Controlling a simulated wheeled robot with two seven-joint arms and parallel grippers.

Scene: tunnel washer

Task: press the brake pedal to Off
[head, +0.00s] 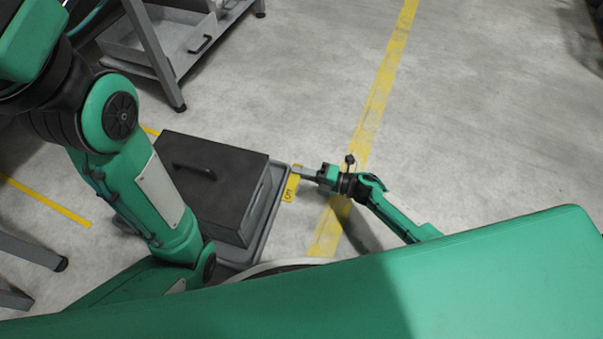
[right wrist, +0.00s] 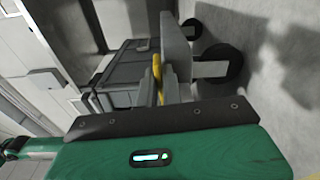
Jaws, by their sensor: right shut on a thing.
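The yellow brake pedal (head: 291,186), with dark lettering too small to read surely, sticks out from the right side of a low grey cart (head: 272,215). My right gripper (head: 302,171) reaches it from the right, its fingers at the pedal's upper end. In the right wrist view the yellow pedal (right wrist: 157,66) shows beside a grey finger (right wrist: 178,50), and the gripper is shut on it. The fingers partly hide the pedal, and I cannot tell its tilt. My left arm comes in at the left; its gripper is out of view.
A dark lidded box (head: 215,180) with a black handle sits on the cart. Black caster wheels (right wrist: 222,66) show in the right wrist view. A grey metal rack (head: 165,45) stands at the upper left.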

